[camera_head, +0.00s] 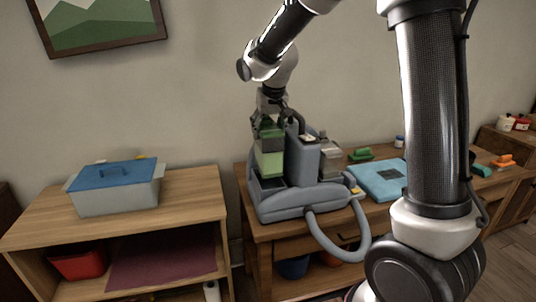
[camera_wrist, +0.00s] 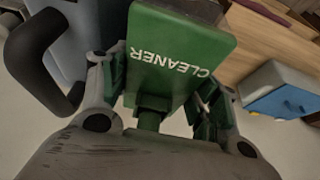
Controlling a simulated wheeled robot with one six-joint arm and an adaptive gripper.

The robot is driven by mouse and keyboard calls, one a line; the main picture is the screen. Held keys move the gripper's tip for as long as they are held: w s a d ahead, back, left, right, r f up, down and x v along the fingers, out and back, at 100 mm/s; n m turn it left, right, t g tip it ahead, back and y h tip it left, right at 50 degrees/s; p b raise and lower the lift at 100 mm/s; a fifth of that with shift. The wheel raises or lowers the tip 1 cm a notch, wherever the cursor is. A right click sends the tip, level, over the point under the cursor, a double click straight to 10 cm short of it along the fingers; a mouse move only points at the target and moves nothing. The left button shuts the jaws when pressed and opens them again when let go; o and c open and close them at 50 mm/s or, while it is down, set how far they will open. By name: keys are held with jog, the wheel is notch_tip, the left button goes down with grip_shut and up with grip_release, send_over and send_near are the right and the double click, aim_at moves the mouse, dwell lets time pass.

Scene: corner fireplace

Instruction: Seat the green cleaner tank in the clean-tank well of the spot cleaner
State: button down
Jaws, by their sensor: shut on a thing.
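The green cleaner tank (camera_head: 269,154) is upright in my gripper (camera_head: 268,119), which is shut on its top. In the wrist view the tank (camera_wrist: 178,55) shows its "CLEANER" lettering between the fingers of my gripper (camera_wrist: 165,95). The grey-blue spot cleaner (camera_head: 303,196) stands on the wooden table. The tank is at the left side of its central column, over the dark well (camera_head: 271,184). The tank's bottom looks close to the well, but I cannot tell whether it touches. A second, greyish tank (camera_head: 329,157) sits on the right side of the machine.
A grey bin with a blue lid (camera_head: 113,186) stands on the shelf unit at left. A blue folded cloth (camera_head: 379,179) and a green brush (camera_head: 361,154) lie right of the machine. The cleaner's hose (camera_head: 332,251) hangs over the table's front edge.

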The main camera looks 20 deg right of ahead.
aim_at(268, 153)
notch_tip(268, 153, down, 9)
jog(key=shift+r, duration=0.15)
dwell(0.4)
jog(key=shift+c, duration=1.8)
grip_release()
